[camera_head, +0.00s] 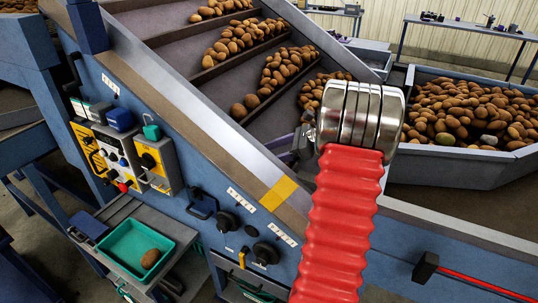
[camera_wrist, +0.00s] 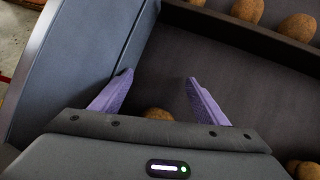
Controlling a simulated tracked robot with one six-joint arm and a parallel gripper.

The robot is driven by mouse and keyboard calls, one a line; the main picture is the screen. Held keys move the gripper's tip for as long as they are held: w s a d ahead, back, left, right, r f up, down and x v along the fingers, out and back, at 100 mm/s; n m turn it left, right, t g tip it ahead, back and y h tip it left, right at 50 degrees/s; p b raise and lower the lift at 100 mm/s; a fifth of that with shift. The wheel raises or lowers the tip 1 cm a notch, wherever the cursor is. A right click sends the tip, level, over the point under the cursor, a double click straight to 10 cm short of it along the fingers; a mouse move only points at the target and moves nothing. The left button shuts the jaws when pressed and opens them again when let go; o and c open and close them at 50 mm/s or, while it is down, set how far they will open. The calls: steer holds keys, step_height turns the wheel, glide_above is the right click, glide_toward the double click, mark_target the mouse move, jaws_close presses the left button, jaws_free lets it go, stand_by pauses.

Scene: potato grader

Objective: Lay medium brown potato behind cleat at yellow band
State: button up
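My gripper (camera_wrist: 158,82) has two purple fingers spread wide over the dark belt (camera_wrist: 220,60) in the wrist view. A brown potato (camera_wrist: 158,114) shows between the fingers, partly hidden by the gripper body; neither finger visibly closes on it. I cannot tell its size or how it rests against a cleat. A cleat (camera_wrist: 240,32) crosses the belt above it. In the head view the yellow band (camera_head: 279,194) marks the side rail of the inclined belt. My gripper (camera_head: 303,143) is mostly hidden behind my red-sleeved arm, over the lower belt.
Several potatoes lie in rows (camera_head: 285,68) behind higher cleats. A teal tray (camera_head: 118,271) at lower left holds one brown potato (camera_head: 150,258). A grey-blue bin (camera_head: 460,166) full of potatoes stands at right. Control boxes (camera_head: 120,150) and knobs sit on the side panel.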

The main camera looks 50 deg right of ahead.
steer(key=shift+o, duration=0.4)
steer(key=v, duration=1.3)
steer(key=shift+s+d+r, duration=0.2)
steer(key=shift+s+d, duration=0.05)
steer(key=shift+s, duration=0.05)
steer(key=shift+a, duration=0.1)
